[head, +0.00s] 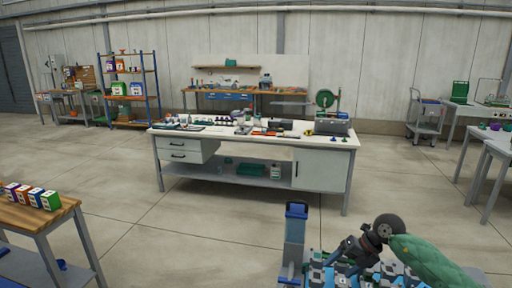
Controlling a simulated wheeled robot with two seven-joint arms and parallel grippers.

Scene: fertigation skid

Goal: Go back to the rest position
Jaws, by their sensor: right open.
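My right gripper (345,252) is at the bottom right of the head view, at the end of an arm with a green sleeve that comes in from the lower right. Its dark jaws are open, and I see nothing held between them. It is in front of or above a cluster of blue, black and grey parts (322,270) at the bottom edge; I cannot tell whether it touches them. My left gripper is not in view.
A grey post with a blue top (295,235) stands just left of the right gripper. A white workbench (325,167) with tools stands ahead. A wooden table (35,214) with several coloured boxes is at the left, white tables (498,148) at the right. Open floor (200,225) lies between.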

